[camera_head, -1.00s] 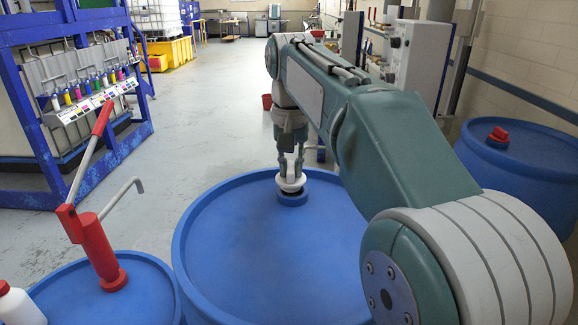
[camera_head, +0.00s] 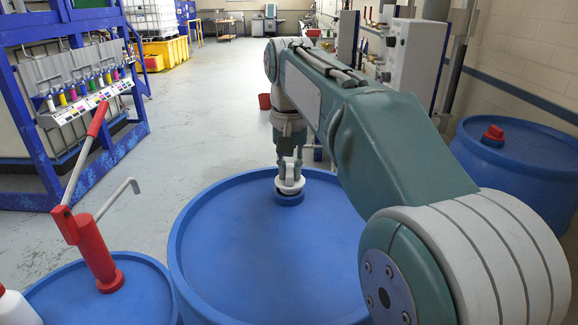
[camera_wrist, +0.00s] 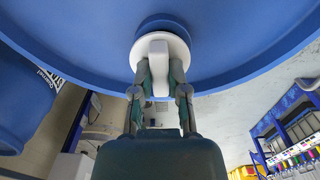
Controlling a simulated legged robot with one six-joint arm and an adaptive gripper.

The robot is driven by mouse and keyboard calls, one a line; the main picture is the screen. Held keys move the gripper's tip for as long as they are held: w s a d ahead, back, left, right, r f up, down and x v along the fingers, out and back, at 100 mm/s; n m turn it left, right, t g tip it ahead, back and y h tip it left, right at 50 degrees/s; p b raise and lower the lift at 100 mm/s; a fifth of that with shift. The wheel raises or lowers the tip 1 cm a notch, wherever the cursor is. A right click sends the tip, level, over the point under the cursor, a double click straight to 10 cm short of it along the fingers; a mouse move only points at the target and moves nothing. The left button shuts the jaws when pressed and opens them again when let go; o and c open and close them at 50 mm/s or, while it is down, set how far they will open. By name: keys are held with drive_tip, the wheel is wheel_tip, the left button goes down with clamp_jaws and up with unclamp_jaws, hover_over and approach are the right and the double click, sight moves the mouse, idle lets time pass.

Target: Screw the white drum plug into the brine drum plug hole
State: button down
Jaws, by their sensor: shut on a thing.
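The white plug (camera_head: 291,187) has a round flange and a block-shaped grip. My gripper (camera_head: 290,172) is shut on that grip, pointing down from above. In the wrist view, the fingertips (camera_wrist: 160,80) pinch the white plug (camera_wrist: 160,46) from both sides. The plug is right at the raised blue collar of the plug hole (camera_head: 289,200), near the far rim of the blue brine drum (camera_head: 245,245). The collar also shows behind the flange in the wrist view (camera_wrist: 163,19). The hole's opening is mostly hidden by the plug; I cannot tell whether the threads are engaged.
A red hand pump (camera_head: 98,250) with a grey spout stands on a smaller blue drum at lower left, beside a white bottle (camera_head: 12,308). Another blue drum (camera_head: 520,160) with a red plug stands at right. A blue rack (camera_head: 75,100) stands at left. The floor beyond is open.

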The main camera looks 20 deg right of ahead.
sight(288, 169)
drive_tip(key=shift+f, duration=0.2)
drive_tip(key=shift+a+r, duration=0.1)
drive_tip(key=shift+r, duration=0.05)
drive_tip(key=shift+a+r, duration=0.1)
drive_tip(key=shift+r, duration=0.5)
drive_tip(key=shift+f, duration=1.05)
idle(1.2)
drive_tip(key=c, duration=0.6)
unclamp_jaws()
drive_tip(key=shift+o, duration=0.2)
drive_tip(key=shift+r, duration=0.1)
wheel_tip(288, 169, up, 12)
drive_tip(key=shift+f, duration=0.2)
